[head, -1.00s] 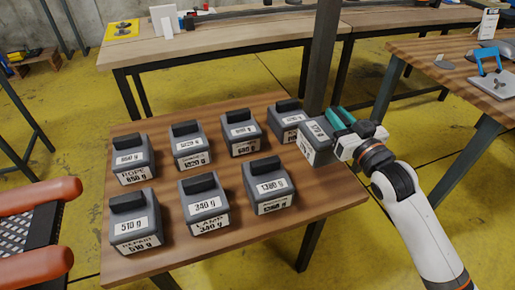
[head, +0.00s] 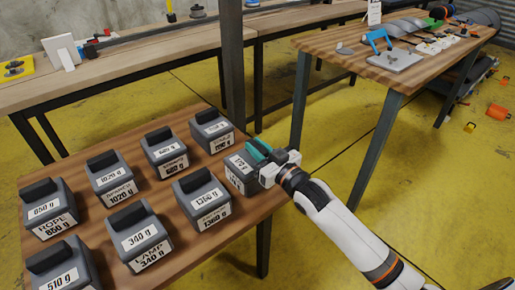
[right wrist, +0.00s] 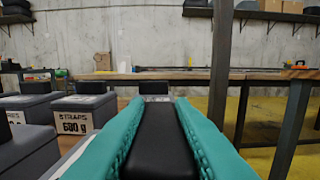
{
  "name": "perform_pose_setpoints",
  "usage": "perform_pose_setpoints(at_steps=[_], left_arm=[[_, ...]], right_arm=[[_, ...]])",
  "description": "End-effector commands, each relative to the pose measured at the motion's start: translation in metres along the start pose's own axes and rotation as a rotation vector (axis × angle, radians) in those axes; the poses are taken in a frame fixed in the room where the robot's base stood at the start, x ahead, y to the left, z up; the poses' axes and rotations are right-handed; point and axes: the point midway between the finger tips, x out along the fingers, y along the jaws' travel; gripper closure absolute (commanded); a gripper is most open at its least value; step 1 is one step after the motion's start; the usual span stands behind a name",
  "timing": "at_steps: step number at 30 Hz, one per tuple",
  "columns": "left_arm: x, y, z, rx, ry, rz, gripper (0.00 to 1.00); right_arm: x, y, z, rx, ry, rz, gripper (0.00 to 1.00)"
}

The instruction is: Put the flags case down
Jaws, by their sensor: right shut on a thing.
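My right gripper (head: 260,153), with teal fingers, is shut on the black handle (right wrist: 155,140) of a grey case (head: 240,175). I take this for the flags case; its name cannot be read. It is upright at the right edge of the wooden table (head: 185,262), right of the 1360 g case (head: 203,200). I cannot tell whether its bottom touches the tabletop. My left gripper is not in view.
Several similar grey cases stand in rows, including the lamp case (head: 137,238) and the rope case (head: 48,212). A dark post (head: 231,70) rises behind the table. Another wooden table (head: 340,55) with tools stands at the right.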

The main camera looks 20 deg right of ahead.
Motion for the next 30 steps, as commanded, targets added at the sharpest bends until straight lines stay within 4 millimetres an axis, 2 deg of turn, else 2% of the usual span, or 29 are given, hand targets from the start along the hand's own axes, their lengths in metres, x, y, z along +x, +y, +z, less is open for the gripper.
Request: perform_pose_setpoints(at_steps=[6,7,10,11,21,26,30], left_arm=[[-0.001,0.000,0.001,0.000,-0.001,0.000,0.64],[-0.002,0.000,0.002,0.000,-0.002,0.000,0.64],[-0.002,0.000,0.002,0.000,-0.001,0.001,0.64],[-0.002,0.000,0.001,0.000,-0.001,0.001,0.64],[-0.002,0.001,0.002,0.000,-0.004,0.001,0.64],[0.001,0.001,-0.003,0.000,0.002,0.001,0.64],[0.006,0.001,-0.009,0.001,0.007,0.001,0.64]], right_arm=[[0.000,0.000,-0.002,0.000,-0.001,0.000,1.00],[0.000,0.000,-0.002,0.000,0.000,0.000,0.75],[0.000,0.000,-0.002,0.000,0.000,0.000,0.59],[0.000,0.000,-0.002,0.000,0.000,0.000,0.57],[-0.001,0.000,0.002,0.000,-0.001,0.000,0.57],[-0.022,0.000,0.000,0.000,0.003,0.000,0.57],[-0.051,0.000,0.000,0.000,0.004,0.000,0.57]])
